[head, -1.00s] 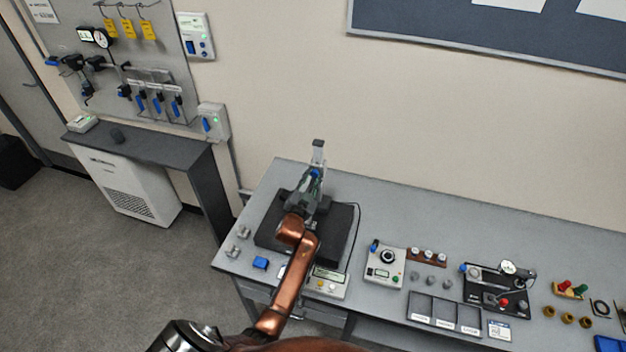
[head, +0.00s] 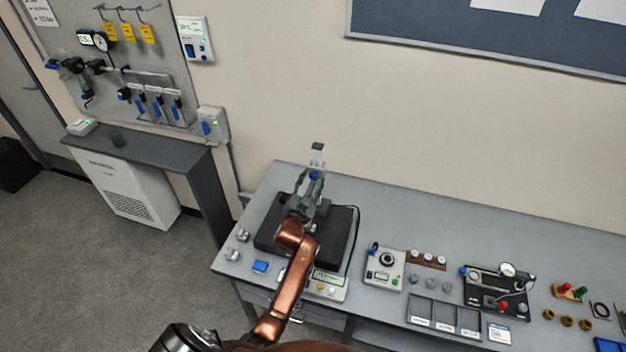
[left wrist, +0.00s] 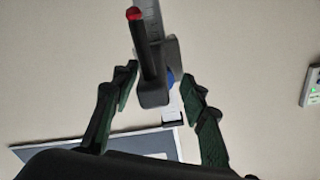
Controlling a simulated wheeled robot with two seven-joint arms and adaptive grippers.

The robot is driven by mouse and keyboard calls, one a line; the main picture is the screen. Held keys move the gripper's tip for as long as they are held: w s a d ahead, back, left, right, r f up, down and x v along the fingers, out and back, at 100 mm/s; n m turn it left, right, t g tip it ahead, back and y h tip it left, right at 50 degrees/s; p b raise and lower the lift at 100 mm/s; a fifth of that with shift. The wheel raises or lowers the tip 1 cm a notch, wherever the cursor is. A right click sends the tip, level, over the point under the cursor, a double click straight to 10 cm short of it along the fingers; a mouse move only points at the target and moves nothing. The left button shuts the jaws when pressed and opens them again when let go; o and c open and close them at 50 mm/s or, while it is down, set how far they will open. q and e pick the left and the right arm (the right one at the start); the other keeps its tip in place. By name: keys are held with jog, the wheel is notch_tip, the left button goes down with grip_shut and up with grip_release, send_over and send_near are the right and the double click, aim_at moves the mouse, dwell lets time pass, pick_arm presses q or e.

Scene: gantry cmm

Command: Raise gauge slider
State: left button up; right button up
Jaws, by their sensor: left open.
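The height gauge (head: 317,153) stands upright on a black plate (head: 342,235) at the left end of the bench. Its dark slider (left wrist: 151,92) sits on the pale graduated column (left wrist: 149,22) in the left wrist view, with a red-tipped probe (left wrist: 133,14) and a blue knob (head: 314,175). My left gripper (head: 312,187) is at the gauge. In the left wrist view its open green-dark fingers (left wrist: 160,86) lie on either side of the slider, with visible gaps. My arm hides the gauge's lower part in the head view. My right gripper is not in view.
A readout box (head: 326,285) and a blue block (head: 260,266) lie in front of the plate. A control box (head: 384,268), a divided tray (head: 444,315) and a dial gauge stand (head: 497,290) are to the right. The bench behind them is clear.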

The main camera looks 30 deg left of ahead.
pick_arm(q)
jog(key=v, duration=1.1)
jog(key=shift+s+d, duration=0.2)
